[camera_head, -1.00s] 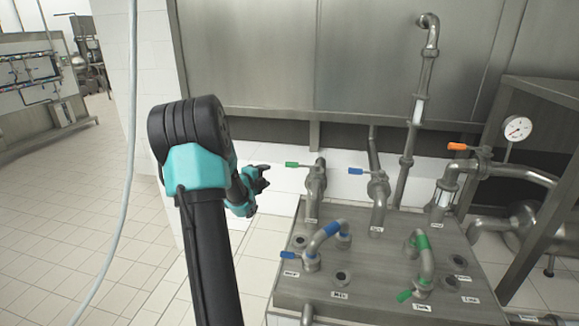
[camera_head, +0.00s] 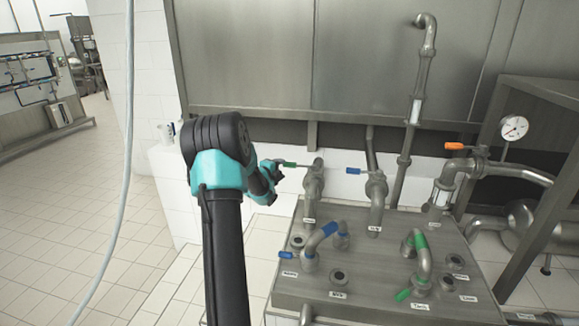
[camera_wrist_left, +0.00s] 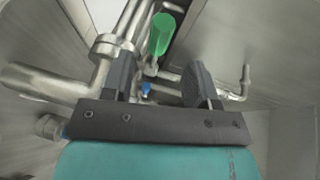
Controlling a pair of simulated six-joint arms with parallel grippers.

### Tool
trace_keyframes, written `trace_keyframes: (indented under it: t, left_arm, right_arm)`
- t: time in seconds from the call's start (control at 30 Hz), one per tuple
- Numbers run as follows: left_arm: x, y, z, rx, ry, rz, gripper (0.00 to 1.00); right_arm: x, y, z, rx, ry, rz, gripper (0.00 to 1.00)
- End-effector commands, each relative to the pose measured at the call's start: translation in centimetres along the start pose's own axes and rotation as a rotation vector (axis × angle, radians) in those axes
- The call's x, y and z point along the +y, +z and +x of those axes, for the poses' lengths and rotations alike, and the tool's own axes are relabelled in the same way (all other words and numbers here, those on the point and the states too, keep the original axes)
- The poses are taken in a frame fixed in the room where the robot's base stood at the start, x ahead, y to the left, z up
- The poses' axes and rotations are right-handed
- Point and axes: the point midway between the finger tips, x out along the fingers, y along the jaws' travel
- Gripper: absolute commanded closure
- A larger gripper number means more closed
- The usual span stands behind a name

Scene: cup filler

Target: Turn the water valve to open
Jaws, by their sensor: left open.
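My left gripper (camera_head: 274,168) is open and empty at the left end of the green valve handle (camera_head: 289,164), on the upright pipe at the panel's back left. In the left wrist view the green handle (camera_wrist_left: 162,33) shows ahead, in line with the gap between the two dark fingers (camera_wrist_left: 160,80). I cannot tell whether they touch it. A blue valve handle (camera_head: 360,171) is on the middle pipe and an orange one (camera_head: 455,146) on the right pipe. The pipe labels are too small to read, so I cannot tell which valve is water. My right gripper is not in view.
A metal panel (camera_head: 385,305) carries ports and two curved pipes, one with a blue band (camera_head: 329,229) and one with a green band (camera_head: 421,242). A pressure gauge (camera_head: 514,128) stands at right. A pale hose (camera_head: 130,150) hangs at left. The tiled floor at left is clear.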

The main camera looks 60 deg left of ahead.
Motion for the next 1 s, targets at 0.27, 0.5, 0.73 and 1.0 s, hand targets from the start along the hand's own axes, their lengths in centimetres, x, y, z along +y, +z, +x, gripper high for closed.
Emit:
trace_keyframes:
  t: [0.27,0.5,0.73,1.0]
  left_arm:
    - [0.1,-0.1,4.7,0.000,0.000,-0.001,0.46]
    - [0.0,0.0,7.0,0.000,0.000,0.000,0.46]
    - [0.0,0.0,7.2,-0.001,0.001,0.000,0.46]
    - [0.0,0.0,7.1,-0.001,0.001,0.000,0.64]
  right_arm:
    - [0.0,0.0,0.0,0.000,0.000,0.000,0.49]
    - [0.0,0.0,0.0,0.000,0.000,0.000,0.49]
    - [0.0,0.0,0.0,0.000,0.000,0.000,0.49]
    - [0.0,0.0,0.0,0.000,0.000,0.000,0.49]
